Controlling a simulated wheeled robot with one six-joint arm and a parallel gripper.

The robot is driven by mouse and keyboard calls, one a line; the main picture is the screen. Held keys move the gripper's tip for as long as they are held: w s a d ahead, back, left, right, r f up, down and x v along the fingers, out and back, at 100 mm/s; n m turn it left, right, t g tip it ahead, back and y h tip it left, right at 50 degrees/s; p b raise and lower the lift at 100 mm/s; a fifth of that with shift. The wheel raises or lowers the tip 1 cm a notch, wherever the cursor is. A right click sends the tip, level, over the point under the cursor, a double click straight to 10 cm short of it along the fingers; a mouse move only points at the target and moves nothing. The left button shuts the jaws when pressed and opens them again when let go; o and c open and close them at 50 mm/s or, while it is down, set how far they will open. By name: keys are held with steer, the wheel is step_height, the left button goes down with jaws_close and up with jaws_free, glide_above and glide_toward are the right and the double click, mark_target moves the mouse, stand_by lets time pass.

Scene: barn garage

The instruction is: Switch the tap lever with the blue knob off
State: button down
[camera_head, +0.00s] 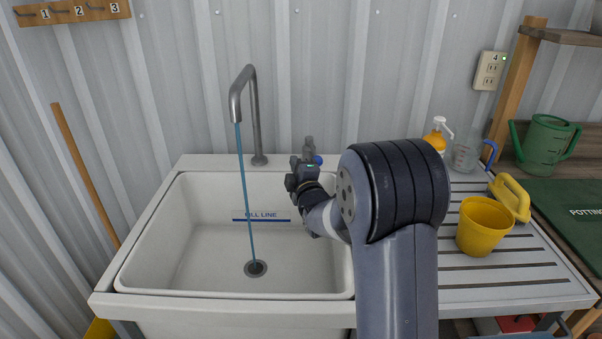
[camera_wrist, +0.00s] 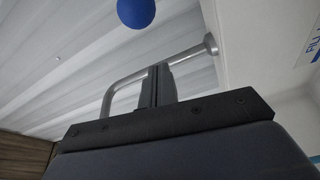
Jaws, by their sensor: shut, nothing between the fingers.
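The blue knob (camera_head: 318,160) shows just behind and right of my gripper (camera_head: 306,168), at the back rim of the sink. It also shows as a blue ball at the top of the wrist view (camera_wrist: 135,12), apart from my fingers (camera_wrist: 157,84). My gripper is shut and empty. Its fingers stand together in the wrist view. The lever's stem is mostly hidden behind my gripper. The grey metal spout (camera_head: 254,105) stands left of it, and a thin blue water stream (camera_head: 244,190) runs from it down to the drain (camera_head: 256,268).
The white sink basin (camera_head: 190,250) lies below my arm. A green watering can (camera_head: 545,142) stands farther right. The corrugated wall is close behind.

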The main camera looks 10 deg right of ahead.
steer(key=shift+w+d+f+p, duration=0.15)
steer(key=shift+d+f, duration=0.05)
steer(key=shift+d, duration=0.75)
steer(key=shift+w+d+f+p, duration=0.15)
steer(key=shift+d, duration=0.75)
steer(key=shift+w+d+b, duration=0.2)
steer(key=shift+d+b, duration=1.75)
steer(key=shift+d, duration=0.25)
steer(key=shift+w+d+b, duration=0.2)
steer(key=shift+d+b, duration=1.75)
steer(key=shift+d, duration=0.2)
